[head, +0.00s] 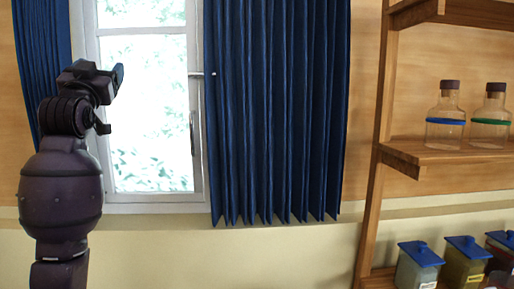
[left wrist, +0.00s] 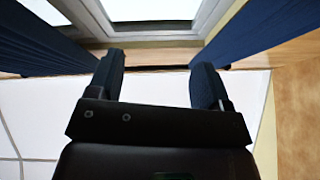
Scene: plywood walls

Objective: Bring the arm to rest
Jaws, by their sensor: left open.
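My left arm stands raised at the left of the head view, in front of the window. My left gripper (head: 117,77) is at its top, dark with a blue finger, pointing to the right. In the left wrist view my left gripper (left wrist: 157,76) shows two blue-padded fingers spread well apart. Nothing is between them. My right gripper is in neither view.
A white-framed window (head: 150,130) stands behind the arm. Blue curtains (head: 275,110) hang on both sides of it. A wooden shelf (head: 405,153) at the right holds two corked bottles (head: 445,115), with several lidded jars (head: 418,265) below.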

